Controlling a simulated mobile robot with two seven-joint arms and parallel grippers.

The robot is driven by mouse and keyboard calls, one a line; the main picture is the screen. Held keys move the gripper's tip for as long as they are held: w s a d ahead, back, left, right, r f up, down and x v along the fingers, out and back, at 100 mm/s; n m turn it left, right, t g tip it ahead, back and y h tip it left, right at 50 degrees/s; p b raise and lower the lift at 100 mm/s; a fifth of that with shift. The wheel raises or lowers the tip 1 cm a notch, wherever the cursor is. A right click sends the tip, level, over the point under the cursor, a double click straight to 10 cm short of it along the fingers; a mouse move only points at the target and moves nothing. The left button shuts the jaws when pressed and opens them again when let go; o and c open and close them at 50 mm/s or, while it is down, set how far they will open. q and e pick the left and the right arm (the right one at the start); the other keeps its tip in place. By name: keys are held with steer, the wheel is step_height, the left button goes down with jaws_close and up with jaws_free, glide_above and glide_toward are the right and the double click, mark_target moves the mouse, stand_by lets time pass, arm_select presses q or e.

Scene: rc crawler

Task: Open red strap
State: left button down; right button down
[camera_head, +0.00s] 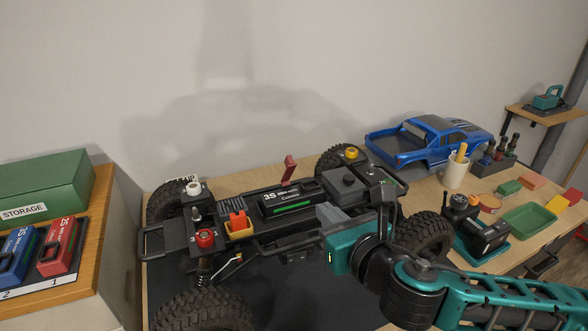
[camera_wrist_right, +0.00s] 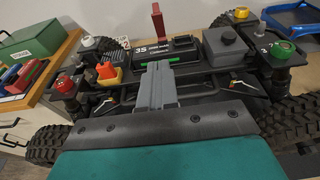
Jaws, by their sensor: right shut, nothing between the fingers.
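The red strap (camera_head: 288,168) stands up, tilted a little, at the far side of the black 3S battery (camera_head: 290,200) on the crawler chassis. In the right wrist view the strap (camera_wrist_right: 157,22) rises behind the battery (camera_wrist_right: 180,48), and no strap lies across the battery's top. My right gripper (camera_head: 322,212) is on the near side of the battery, apart from the strap. In the wrist view its grey fingers (camera_wrist_right: 159,66) are together and empty, pointing at the battery. My left gripper is not in view.
The chassis carries a red knob (camera_head: 205,238), an orange connector (camera_head: 238,225) and a grey box (camera_head: 345,182). A blue truck body (camera_head: 428,140) stands behind at right. A cup (camera_head: 456,170) and green tray (camera_head: 528,221) are farther right. Red and blue packs sit on the left bench.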

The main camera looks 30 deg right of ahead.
glide_toward(291, 168)
steer(key=f, duration=0.1)
steer(key=w+f, duration=0.1)
steer(key=f, duration=0.1)
steer(key=shift+w+f, duration=0.25)
steer(key=shift+w, duration=0.15)
steer(key=w, duration=0.1)
steer(key=w+r, duration=0.1)
steer(key=w, duration=0.1)
steer(key=shift+w+d+r+p, duration=0.1)
steer(key=shift+d+r+p, duration=0.05)
steer(key=shift+r+p, duration=0.2)
steer(key=shift+w+r, duration=0.15)
steer(key=shift+w, duration=0.3)
steer(key=shift+r, duration=0.1)
steer(key=shift+w+r+g, duration=0.1)
steer(key=shift+w+g, duration=0.1)
steer(key=shift+g, duration=0.1)
